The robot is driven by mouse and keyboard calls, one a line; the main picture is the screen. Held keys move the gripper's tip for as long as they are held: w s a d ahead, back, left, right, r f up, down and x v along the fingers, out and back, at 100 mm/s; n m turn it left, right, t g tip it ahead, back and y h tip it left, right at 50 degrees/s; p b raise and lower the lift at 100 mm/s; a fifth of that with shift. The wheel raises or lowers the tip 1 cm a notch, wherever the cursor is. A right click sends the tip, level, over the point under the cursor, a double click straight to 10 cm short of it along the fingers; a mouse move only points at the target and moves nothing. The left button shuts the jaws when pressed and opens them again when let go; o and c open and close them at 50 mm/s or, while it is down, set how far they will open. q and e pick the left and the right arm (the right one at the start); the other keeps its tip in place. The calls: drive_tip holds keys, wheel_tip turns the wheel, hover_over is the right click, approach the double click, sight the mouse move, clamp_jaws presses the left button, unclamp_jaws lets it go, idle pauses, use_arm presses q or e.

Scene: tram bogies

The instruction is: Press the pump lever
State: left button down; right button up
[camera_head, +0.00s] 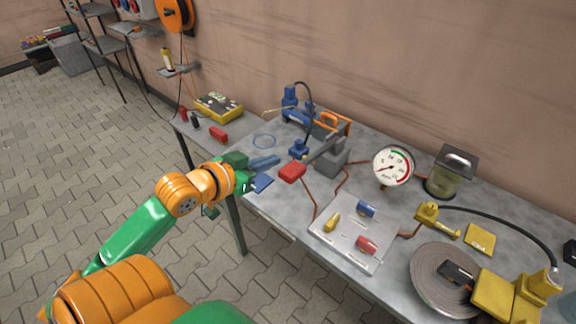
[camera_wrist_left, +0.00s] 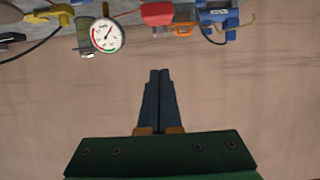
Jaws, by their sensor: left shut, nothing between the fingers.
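The pump lever (camera_head: 322,150) is a dark bar rising at a slant from a grey pump block (camera_head: 332,162), with a red grip (camera_head: 292,172) at its near left end. The red grip also shows at the top of the left wrist view (camera_wrist_left: 157,13). My left gripper (camera_head: 278,158), on a green and orange arm, is to the left of the red grip, apart from it as far as I can tell. Its dark blue-grey fingers (camera_wrist_left: 158,74) are together and empty in the left wrist view. My right gripper is not in view.
A round gauge (camera_head: 392,166) stands right of the pump. A grey plate (camera_head: 352,232) with coloured handles lies in front. Blue fittings (camera_head: 298,112) and an orange toolbox (camera_head: 333,124) stand behind.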

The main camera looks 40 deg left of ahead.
use_arm(q)
hover_over(288, 172)
drive_tip(key=f, duration=0.2)
drive_tip(key=shift+w+d+f, duration=0.15)
drive_tip(key=shift+w+f, duration=0.1)
drive_tip(key=shift+f, duration=0.1)
wheel_tip(288, 172, down, 3)
drive_tip(key=shift+s, duration=0.15)
drive_tip(key=shift+s+f, duration=0.2)
drive_tip(key=shift+f, duration=0.4)
